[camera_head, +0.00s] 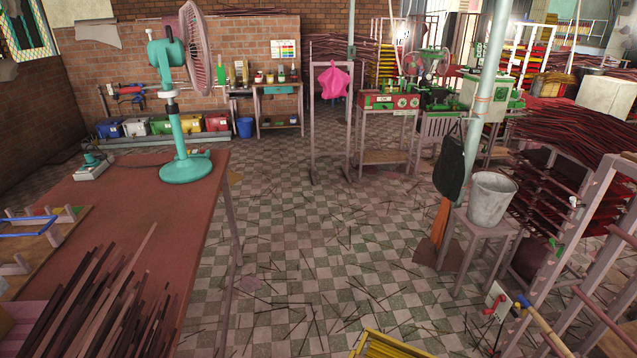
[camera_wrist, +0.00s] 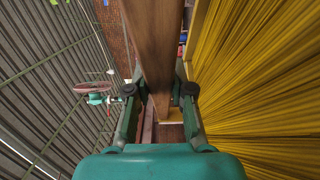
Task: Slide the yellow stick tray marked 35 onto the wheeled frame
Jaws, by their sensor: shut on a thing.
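My gripper (camera_wrist: 159,95) is shut on a brown wooden bar (camera_wrist: 156,40) in the wrist view. Beside it on the right is a dense sheet of yellow sticks (camera_wrist: 262,75), which appears to belong to the same tray. In the head view, only the top end of the yellow stick tray (camera_head: 390,345) shows at the bottom edge, and my gripper is out of that view. No 35 mark shows. A wooden frame with sloping bars and uprights (camera_head: 562,240) stands at the right, apart from the tray; its wheels are not in view.
A grey bucket (camera_head: 492,198) sits on a stool (camera_head: 482,238) left of the frame. A table with a teal fan (camera_head: 187,165) and dark sticks (camera_head: 100,310) fills the left. The tiled floor (camera_head: 310,235) between is open, with scattered thin sticks. A pole (camera_head: 484,100) stands behind the stool.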

